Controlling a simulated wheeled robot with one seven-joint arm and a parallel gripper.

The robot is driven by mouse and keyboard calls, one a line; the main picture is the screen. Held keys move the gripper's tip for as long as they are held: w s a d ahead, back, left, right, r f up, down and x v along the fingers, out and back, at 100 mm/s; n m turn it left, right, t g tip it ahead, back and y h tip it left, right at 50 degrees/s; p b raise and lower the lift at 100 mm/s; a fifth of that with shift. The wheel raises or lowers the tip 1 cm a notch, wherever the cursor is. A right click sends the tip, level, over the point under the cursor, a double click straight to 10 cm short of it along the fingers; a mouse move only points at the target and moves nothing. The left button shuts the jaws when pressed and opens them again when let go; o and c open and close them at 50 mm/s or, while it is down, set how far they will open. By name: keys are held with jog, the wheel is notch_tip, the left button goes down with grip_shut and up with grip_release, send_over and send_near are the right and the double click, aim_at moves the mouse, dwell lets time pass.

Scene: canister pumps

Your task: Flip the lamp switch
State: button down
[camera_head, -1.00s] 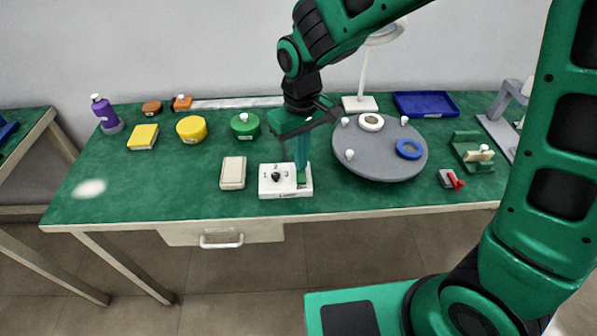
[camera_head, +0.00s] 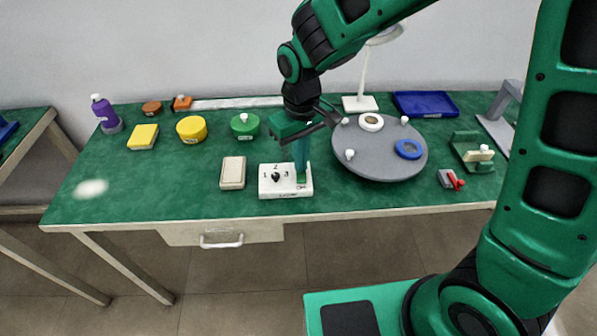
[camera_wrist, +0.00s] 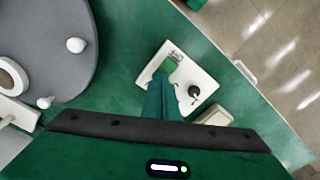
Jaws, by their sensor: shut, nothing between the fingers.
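The white switch box (camera_head: 270,181) stands near the table's front edge, with a black knob (camera_head: 276,176) amid printed numbers and a green rocker at its right side. In the wrist view the box (camera_wrist: 200,75) lies beyond my fingers, with the knob (camera_wrist: 194,91) on its right and the green rocker (camera_wrist: 168,66) on its left. My gripper (camera_head: 302,178) is shut and empty, pointing down at the rocker side of the box. Its fingertips (camera_wrist: 160,78) overlap the rocker's edge; I cannot tell whether they touch. The white lamp (camera_head: 362,85) stands at the back, its head partly hidden by my arm.
A grey round turntable (camera_head: 375,165) with white knobs and rings is close to the right of the box. A beige block (camera_head: 233,172) lies to its left. A red-handled device (camera_head: 452,180) sits at the right.

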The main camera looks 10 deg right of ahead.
notch_tip(320, 180, up, 7)
dwell(0.9)
dwell(0.4)
jog(key=s+d+r+m, duration=0.2)
jog(key=d+m, duration=0.1)
jog(key=d, duration=0.8)
jog(key=s+d+r+m, duration=0.2)
jog(key=d, duration=0.9)
jog(key=s+d+f+m, duration=0.1)
jog(key=s+d+m, duration=0.6)
jog(key=s+d, duration=0.6)
jog(key=s, duration=0.4)
jog(key=shift+w, duration=0.1)
